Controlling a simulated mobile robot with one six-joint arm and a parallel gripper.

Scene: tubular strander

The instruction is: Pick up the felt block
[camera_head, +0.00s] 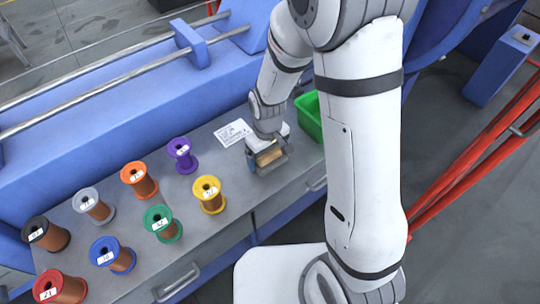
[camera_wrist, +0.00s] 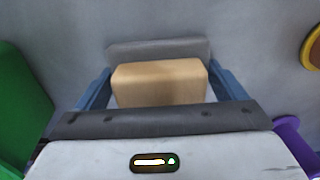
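The felt block is a tan, brick-shaped piece (camera_wrist: 160,82), seen in the wrist view between my gripper's two blue fingers. In the head view the block (camera_head: 268,155) shows at the worktop's right part, under my wrist. My gripper (camera_wrist: 160,88) has one finger at each end of the block, with the fingertips very close to its sides. I cannot tell whether the fingers press on it or leave a small gap. The block's near lower part is hidden behind the gripper's dark bar. A flat grey piece (camera_wrist: 160,48) shows just beyond the block.
Several wire spools stand left of my gripper on the grey worktop, the yellow (camera_head: 209,194) and purple (camera_head: 182,155) ones nearest. A green bin (camera_head: 309,117) is close on the right. A white paper label (camera_head: 233,132) lies behind. The blue machine (camera_head: 120,110) rises along the back.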

